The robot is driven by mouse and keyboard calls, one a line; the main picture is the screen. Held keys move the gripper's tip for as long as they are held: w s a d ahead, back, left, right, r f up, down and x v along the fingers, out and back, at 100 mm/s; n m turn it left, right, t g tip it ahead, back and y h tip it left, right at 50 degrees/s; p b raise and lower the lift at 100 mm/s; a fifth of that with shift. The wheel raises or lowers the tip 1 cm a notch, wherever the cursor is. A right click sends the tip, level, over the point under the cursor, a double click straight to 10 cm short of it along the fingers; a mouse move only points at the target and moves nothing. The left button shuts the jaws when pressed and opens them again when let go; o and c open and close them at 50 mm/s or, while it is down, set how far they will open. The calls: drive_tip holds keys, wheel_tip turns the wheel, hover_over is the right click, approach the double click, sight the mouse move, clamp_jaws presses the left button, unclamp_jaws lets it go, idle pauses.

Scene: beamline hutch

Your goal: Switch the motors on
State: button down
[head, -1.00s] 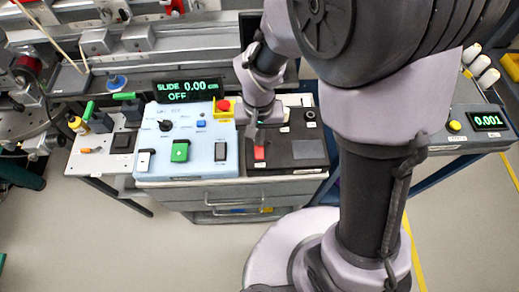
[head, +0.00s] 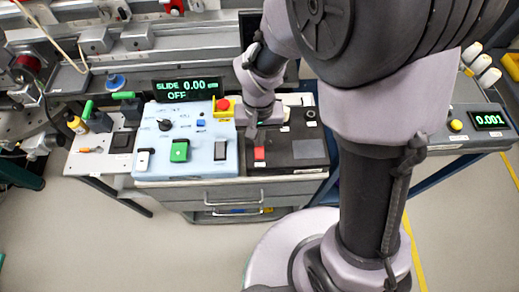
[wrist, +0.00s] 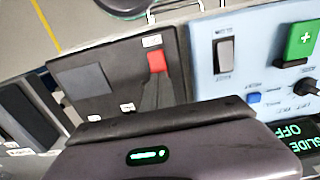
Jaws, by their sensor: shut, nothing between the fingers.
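A black panel (head: 304,151) carries a red rocker switch (head: 259,153); the wrist view also shows the red switch (wrist: 156,62). A light-blue control box (head: 207,163) beside it has a black rocker (head: 221,150), a green block with a plus sign (head: 180,150) and a dark knob (head: 165,125). Its display (head: 186,90) reads SLIDE 0.00 cm and OFF. The small labels are too blurred to read, so I cannot tell which switch is for the motors. My gripper (head: 251,133) is shut and empty, just behind the red switch and apparently apart from it.
A red stop button on a yellow base (head: 223,106) is close left of my gripper. A blue button (head: 201,123) sits on the box. A second display (head: 488,120) reading 0.001 is at right.

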drive_tip(key=shift+f+b, duration=0.55)
drive_tip(key=shift+f, duration=0.1)
drive_tip(key=shift+r, duration=0.1)
wheel_tip(320, 180, up, 7)
drive_tip(key=p, duration=0.6)
idle(0.3)
